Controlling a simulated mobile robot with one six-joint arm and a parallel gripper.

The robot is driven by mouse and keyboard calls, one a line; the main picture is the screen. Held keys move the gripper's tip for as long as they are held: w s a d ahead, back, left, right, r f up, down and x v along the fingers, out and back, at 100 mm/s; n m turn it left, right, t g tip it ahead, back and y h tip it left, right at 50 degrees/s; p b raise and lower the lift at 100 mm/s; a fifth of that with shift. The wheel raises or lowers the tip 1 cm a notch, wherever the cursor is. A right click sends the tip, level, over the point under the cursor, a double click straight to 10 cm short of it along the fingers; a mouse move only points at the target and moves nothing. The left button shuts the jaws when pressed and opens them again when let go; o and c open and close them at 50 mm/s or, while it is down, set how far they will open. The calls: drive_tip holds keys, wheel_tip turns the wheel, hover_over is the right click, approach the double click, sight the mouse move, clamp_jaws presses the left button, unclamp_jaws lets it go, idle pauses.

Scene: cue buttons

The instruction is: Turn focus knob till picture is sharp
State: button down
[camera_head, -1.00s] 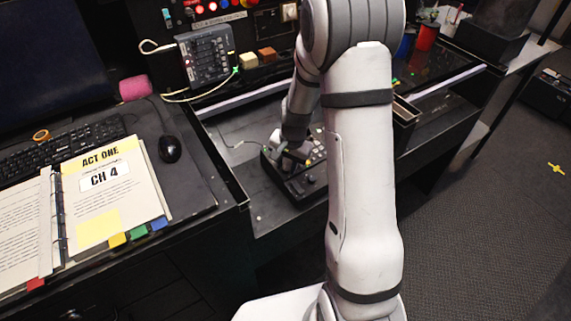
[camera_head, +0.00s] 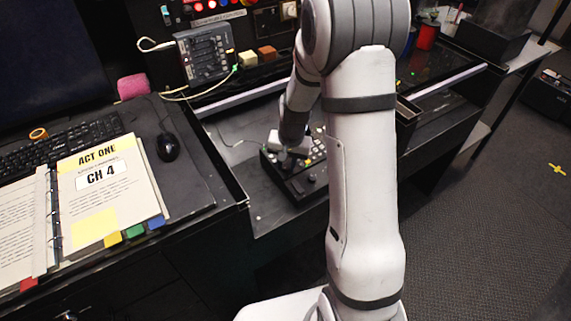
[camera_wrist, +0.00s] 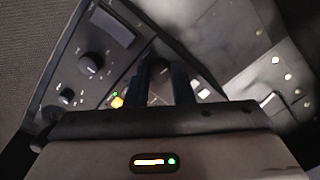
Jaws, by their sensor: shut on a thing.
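A black control box (camera_head: 296,192) with several knobs and small lit keys stands on the desk's lower shelf in the head view. My gripper (camera_head: 288,163) is down at its top, left of the keys. In the wrist view my gripper's two dark fingers (camera_wrist: 166,84) point down at the box and are shut on a knob, which they mostly hide. A large round black knob (camera_wrist: 90,63) and a smaller one (camera_wrist: 67,96) stand free to the left of the fingers. A small dark screen (camera_wrist: 108,27) sits above them. The picture to be focused cannot be made out.
An open binder (camera_head: 105,190) marked "ACT ONE CH 4", a keyboard (camera_head: 75,145) and a mouse (camera_head: 168,147) lie on the left desk. A grey switch unit (camera_head: 204,55) stands behind the box. A red cup (camera_head: 427,36) is at the back right.

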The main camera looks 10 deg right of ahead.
sight(289, 168)
drive_tip(key=c, duration=1.3)
unclamp_jaws()
drive_tip(key=shift+o, duration=0.2)
drive_tip(key=shift+r, duration=0.1)
drive_tip(key=r, duration=0.7)
drive_tip(key=shift+s+d+r, duration=0.3)
drive_tip(key=s+r+n+t+p, duration=0.1)
drive_tip(key=s+r+n, duration=0.1)
drive_tip(key=s+r, duration=0.5)
drive_tip(key=s+r+n+h+p, duration=0.1)
drive_tip(key=s+r, duration=0.6)
drive_tip(key=s, duration=0.7)
drive_tip(key=shift+a+r+n+t+p, duration=0.25)
drive_tip(key=shift+a+n+t, duration=0.2)
drive_tip(key=shift+n, duration=0.45)
drive_tip(key=shift+w, duration=0.1)
